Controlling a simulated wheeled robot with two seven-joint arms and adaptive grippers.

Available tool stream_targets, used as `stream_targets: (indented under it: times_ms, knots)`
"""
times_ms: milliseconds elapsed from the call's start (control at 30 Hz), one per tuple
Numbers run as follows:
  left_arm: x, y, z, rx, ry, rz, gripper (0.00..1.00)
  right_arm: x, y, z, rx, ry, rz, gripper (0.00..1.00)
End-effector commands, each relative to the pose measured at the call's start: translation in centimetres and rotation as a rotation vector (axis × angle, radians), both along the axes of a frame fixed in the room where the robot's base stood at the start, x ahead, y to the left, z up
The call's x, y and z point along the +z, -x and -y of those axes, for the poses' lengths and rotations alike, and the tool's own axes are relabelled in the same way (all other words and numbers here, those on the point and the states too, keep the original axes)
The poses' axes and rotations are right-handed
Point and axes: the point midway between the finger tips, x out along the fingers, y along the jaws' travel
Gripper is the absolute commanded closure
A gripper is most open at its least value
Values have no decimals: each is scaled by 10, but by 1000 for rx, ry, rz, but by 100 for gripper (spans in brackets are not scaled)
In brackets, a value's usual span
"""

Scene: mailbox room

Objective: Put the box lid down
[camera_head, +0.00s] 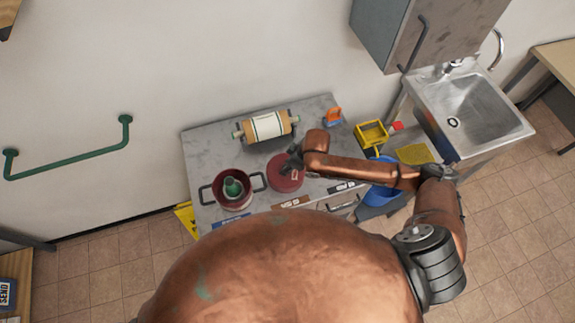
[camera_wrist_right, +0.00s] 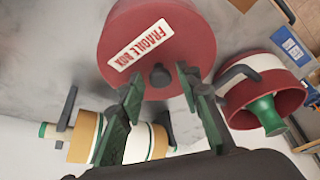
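The round red box lid (camera_head: 285,178) is on the grey table, just right of the red box; it looks to be resting on the tabletop. In the right wrist view the lid (camera_wrist_right: 185,30) shows a white "FRAGILE BOX" label and a dark knob (camera_wrist_right: 160,75). My right gripper (camera_head: 291,161) is over the lid. In its wrist view the gripper (camera_wrist_right: 160,88) has its green fingers spread, one each side of the knob, with gaps visible. The red box (camera_head: 233,203) stands uncovered with dark side handles and a green-topped object (camera_head: 233,187) inside. My left gripper is out of view.
A tan and white roll with green-ended handles (camera_head: 266,127) lies behind the lid. An orange item (camera_head: 333,116) stands at the table's back right. A yellow container (camera_head: 371,133), a blue bin (camera_head: 383,194) and a sink (camera_head: 468,112) are to the right.

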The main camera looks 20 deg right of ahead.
Motion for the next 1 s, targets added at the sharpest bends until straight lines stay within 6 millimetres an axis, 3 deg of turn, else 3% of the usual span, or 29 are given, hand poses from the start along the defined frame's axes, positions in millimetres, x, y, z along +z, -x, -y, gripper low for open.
stream_targets:
  times_ms: [433, 800, 1000]
  knots:
    - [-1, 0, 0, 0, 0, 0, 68, 10, 1, 2, 1, 0, 1, 64]
    - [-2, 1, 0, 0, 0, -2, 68, 77, 20, 23, 0, 1, 4, 64]
    - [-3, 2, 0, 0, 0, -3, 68, 104, 28, 31, 1, 0, 1, 64]
